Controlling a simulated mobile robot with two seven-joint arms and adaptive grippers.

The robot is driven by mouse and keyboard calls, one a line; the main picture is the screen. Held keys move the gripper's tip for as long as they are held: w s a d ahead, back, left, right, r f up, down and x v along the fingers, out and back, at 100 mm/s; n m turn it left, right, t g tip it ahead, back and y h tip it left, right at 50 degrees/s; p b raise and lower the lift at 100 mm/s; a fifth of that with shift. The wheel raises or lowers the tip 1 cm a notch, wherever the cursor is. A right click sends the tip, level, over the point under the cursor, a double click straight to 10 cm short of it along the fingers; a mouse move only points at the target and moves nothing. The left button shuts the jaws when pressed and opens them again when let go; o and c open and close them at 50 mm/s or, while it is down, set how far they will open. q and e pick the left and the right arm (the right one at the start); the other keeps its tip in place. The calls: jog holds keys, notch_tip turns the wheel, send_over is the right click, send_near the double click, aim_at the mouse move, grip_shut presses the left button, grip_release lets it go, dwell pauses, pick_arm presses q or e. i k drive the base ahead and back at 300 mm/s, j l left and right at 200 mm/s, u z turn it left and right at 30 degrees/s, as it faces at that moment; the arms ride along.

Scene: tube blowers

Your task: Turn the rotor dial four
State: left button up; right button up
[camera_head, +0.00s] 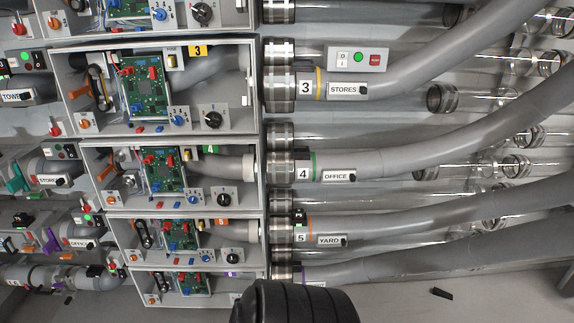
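Bay four is an open grey box with a green 4 tag (211,149). A black dial (223,199) on a white plate sits at its lower right. A blue dial (193,198) is left of it, and an orange knob (111,209) is at the lower left. No label shows which of these is the rotor dial. A green circuit board (163,168) with red and blue parts stands inside the box. Neither gripper shows in the view, and nothing touches these dials.
Similar boxes stand above, including bay three (252,90), and below, including bay five (122,243). Grey hoses and clear tubes run right from them, past the OFFICE plate (338,176). A dark ribbed part, probably mine, rises at bottom centre. A small black piece (442,294) lies at lower right.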

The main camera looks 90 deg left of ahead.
aim_at(224, 199)
jog(key=u, duration=1.6)
